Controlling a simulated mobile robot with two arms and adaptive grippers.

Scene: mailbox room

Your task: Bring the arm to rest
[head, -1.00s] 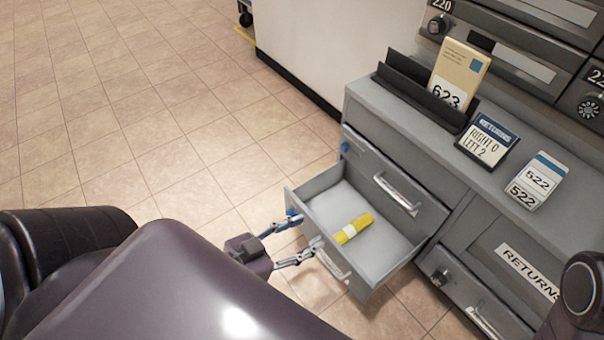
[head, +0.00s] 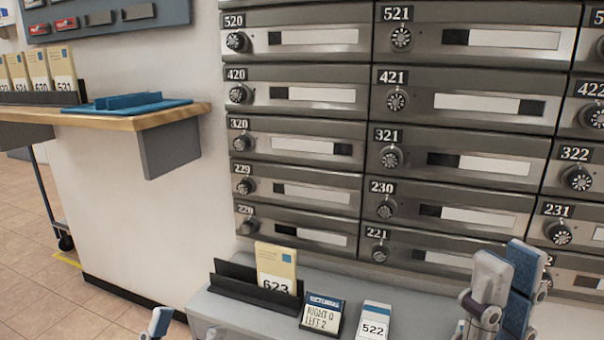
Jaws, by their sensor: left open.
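My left gripper (head: 184,328) shows only at the bottom edge, left of centre. A blue-and-grey fingertip and part of a second one are visible, set apart with nothing seen between them. The rest of it is out of view. My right gripper (head: 505,290) is raised at the lower right, in front of the mailboxes. Its grey and blue fingers point up and overlap in the view, so their opening is unclear. No object shows in it.
A grey cabinet top (head: 215,303) holds a black rack (head: 236,280) with a tan 623 card (head: 276,268), a dark sign (head: 322,315) and a 522 card (head: 374,322). Mailboxes (head: 310,155) fill the wall. A wooden shelf (head: 170,115) juts out at left. Floor is clear lower left.

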